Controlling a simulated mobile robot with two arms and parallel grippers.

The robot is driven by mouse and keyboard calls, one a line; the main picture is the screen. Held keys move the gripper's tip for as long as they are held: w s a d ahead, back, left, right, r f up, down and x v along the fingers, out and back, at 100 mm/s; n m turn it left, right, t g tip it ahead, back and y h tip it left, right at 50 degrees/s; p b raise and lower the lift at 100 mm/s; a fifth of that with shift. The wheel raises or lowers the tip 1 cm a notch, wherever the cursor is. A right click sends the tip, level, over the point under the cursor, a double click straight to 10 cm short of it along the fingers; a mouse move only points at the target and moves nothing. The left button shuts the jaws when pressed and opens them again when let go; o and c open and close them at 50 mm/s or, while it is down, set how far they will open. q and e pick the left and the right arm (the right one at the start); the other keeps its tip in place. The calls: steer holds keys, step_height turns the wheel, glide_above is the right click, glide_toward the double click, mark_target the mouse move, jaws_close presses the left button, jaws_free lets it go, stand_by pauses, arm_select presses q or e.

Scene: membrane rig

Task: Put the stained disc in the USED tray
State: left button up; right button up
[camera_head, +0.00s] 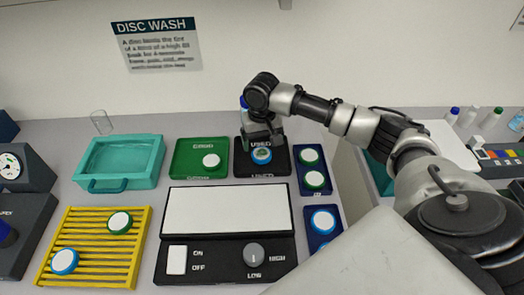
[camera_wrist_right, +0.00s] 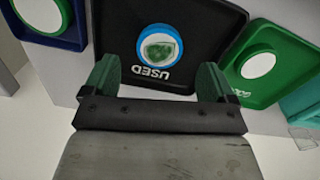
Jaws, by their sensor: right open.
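The stained disc (camera_head: 261,155) has a blue rim and a green mark on its face. It lies flat in the black USED tray (camera_head: 243,170), near the middle. In the right wrist view the disc (camera_wrist_right: 159,47) and the tray (camera_wrist_right: 112,22) show just beyond my fingers. My right gripper (camera_head: 262,134) is above the back of the USED tray. In the wrist view my right gripper (camera_wrist_right: 157,80) is open, with nothing between its two green fingers, and apart from the disc. My left gripper is in neither view.
A green tray (camera_head: 180,168) with a white disc stands left of the USED tray. Blue holders (camera_head: 300,182) with discs stand right. A teal basin (camera_head: 155,165), a yellow rack (camera_head: 75,228) with two discs and a black panel with a knob (camera_head: 254,254) are nearby.

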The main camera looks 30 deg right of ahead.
mark_target(262, 154)
step_height(262, 154, up, 7)
steer(key=shift+r+b, duration=0.2)
steer(key=shift+b, duration=0.15)
stand_by(0.4)
